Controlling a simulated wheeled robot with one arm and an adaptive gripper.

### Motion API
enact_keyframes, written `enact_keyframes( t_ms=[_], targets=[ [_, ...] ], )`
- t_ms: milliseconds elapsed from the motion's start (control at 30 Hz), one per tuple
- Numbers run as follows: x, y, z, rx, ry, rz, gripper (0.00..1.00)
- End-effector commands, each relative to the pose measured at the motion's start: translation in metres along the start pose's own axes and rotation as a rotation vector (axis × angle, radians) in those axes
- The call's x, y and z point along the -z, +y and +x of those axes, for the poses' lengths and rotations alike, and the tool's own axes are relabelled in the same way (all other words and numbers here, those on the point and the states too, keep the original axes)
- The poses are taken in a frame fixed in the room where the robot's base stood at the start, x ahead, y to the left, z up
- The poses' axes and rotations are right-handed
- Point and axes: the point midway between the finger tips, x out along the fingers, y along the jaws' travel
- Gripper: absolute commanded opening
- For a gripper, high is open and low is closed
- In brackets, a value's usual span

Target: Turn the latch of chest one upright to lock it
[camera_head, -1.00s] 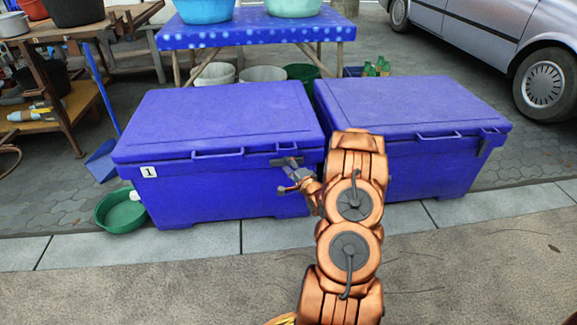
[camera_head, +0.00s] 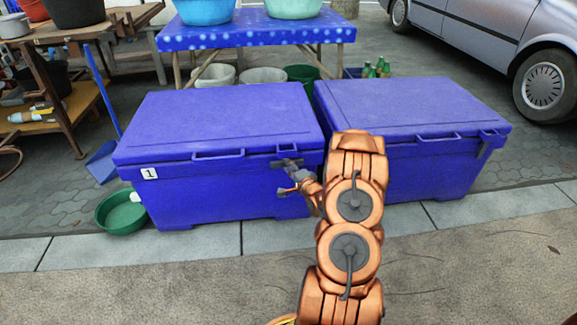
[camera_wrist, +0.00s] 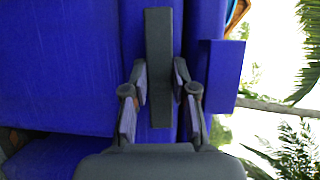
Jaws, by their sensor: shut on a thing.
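Chest one (camera_head: 220,185) is the blue chest on the left, with a white "1" label on its front and its lid down. Its dark grey latch (camera_head: 280,163) sits at the front right, just below the lid edge, and lies about level. In the wrist view the latch (camera_wrist: 159,50) is a long dark bar between my fingers. My gripper (camera_wrist: 160,78) is shut on the latch, one finger on each side. In the head view my gripper (camera_head: 296,176) is at the chest front, and my arm hides part of the chest's right end.
A second blue chest (camera_head: 430,170) stands close on the right. A green basin (camera_head: 121,213) is on the ground at the left. A blue table (camera_head: 255,33) with tubs stands behind, and a car (camera_head: 500,40) at the back right. The pavement in front is clear.

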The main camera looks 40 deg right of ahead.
Motion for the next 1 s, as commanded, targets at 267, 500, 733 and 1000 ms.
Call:
enact_keyframes(
  t_ms=[267,500,733,1000],
  targets=[
    [0.0004,-0.0066,-0.0004,-0.065,0.001,-0.151,0.00],
    [0.0000,-0.0080,0.0000,-0.149,0.001,-0.355,0.00],
    [-0.0008,-0.0076,0.0006,-0.231,0.000,-0.558,0.00],
    [-0.0014,-0.0067,0.0011,-0.330,0.000,-0.795,0.00]
  ],
)
